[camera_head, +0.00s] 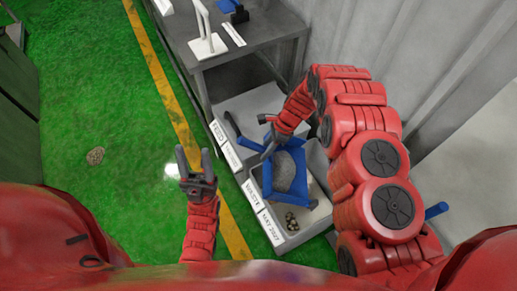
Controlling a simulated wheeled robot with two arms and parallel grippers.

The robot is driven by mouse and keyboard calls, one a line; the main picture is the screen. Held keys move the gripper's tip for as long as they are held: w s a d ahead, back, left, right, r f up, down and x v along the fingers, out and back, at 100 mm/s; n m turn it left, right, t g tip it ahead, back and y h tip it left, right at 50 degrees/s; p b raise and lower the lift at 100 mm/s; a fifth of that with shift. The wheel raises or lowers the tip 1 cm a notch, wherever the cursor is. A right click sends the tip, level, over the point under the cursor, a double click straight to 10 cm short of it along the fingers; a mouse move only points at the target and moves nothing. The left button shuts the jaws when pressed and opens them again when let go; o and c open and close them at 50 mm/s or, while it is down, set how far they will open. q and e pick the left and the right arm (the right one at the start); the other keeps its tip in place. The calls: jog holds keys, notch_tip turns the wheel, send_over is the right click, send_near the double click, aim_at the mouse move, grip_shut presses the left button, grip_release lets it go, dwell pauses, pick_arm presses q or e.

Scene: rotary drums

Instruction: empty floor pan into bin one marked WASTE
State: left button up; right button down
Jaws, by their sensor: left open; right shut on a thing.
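The blue floor pan (298,198) holds a heap of grey grains (284,172). It is over the grey bin marked WASTE (262,212); I cannot tell how far it is tilted or whether it touches the bin. My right gripper (268,152) is shut on the pan at its far left edge, and the grip is partly hidden. Several brown and pale lumps (291,222) lie in the near end of the WASTE bin. My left gripper (194,160) is open and empty over the green floor, left of the bin.
A second grey bin marked FEED (224,145) stands just beyond the WASTE bin. A grey table (245,38) with a white stand (207,45) is behind. A grey curtain-like wall (420,60) closes the right side.

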jog(key=shift+d+r, duration=0.15)
jog(key=shift+d, duration=0.35)
jog(key=d+y, duration=0.1)
jog(key=d+r+y, duration=0.1)
jog(key=d, duration=0.1)
jog(key=d+b, duration=0.1)
jog(key=shift+w+d+r+y, duration=0.25)
jog(key=shift+d+y, duration=0.1)
jog(key=shift+y, duration=0.05)
jog(key=d+y+b, duration=0.1)
jog(key=d, duration=0.1)
jog(key=d+r+y+b, duration=0.1)
jog(key=d, duration=0.1)
jog(key=shift+w, duration=0.1)
notch_tip(320, 180, up, 8)
jog(key=p, duration=0.3)
jog(key=shift+f, duration=0.1)
